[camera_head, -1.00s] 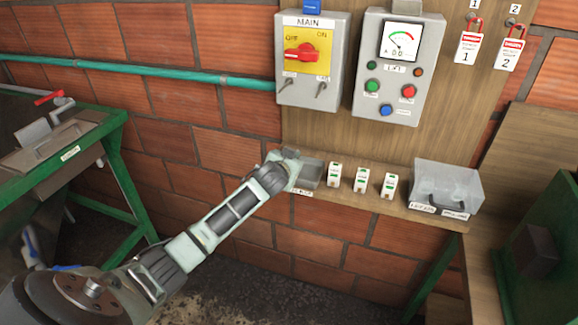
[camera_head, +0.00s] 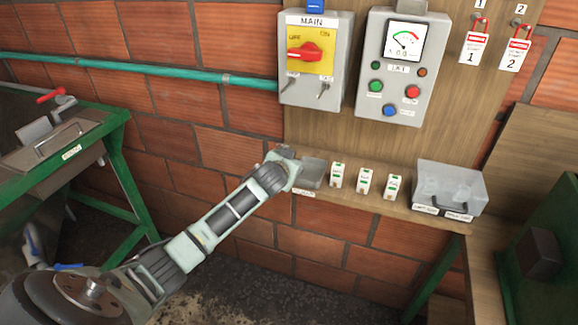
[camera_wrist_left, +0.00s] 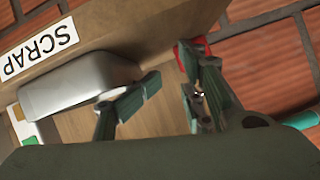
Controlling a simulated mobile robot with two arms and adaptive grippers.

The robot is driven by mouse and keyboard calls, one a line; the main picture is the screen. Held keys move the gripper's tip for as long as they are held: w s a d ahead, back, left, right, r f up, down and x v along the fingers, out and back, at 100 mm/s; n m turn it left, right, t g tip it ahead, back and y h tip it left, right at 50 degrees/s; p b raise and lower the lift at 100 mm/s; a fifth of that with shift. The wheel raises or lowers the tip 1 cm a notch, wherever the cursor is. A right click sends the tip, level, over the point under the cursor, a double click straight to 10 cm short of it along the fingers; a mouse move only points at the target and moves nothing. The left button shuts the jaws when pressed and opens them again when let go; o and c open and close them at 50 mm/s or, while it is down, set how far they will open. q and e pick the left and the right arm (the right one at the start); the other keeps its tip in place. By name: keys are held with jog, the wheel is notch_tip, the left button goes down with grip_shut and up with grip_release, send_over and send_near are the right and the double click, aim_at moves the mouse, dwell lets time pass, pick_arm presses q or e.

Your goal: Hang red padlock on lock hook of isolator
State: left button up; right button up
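The MAIN isolator (camera_head: 316,57) is a grey box on the wooden board, with a yellow plate and a red rotary handle (camera_head: 305,52). Small metal fittings (camera_head: 324,90) show below its plate; I cannot tell which is the lock hook. My left gripper (camera_head: 283,153) is at the shelf's left end, beside the grey tray, below the isolator. In the left wrist view its fingers (camera_wrist_left: 172,88) stand apart. A red piece (camera_wrist_left: 197,48), perhaps the padlock, shows partly hidden behind one finger. My right gripper is not in view.
The grey tray (camera_head: 311,173) sits on the shelf; its SCRAP label (camera_wrist_left: 40,52) shows upside down. Several small white blocks and a clear box (camera_head: 449,184) are to its right. Two tags (camera_head: 474,48) hang upper right. A green bench (camera_head: 92,150) stands left.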

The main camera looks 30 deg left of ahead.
pick_arm(q)
jog(key=shift+s+d, duration=0.1)
jog(key=shift+d, duration=0.15)
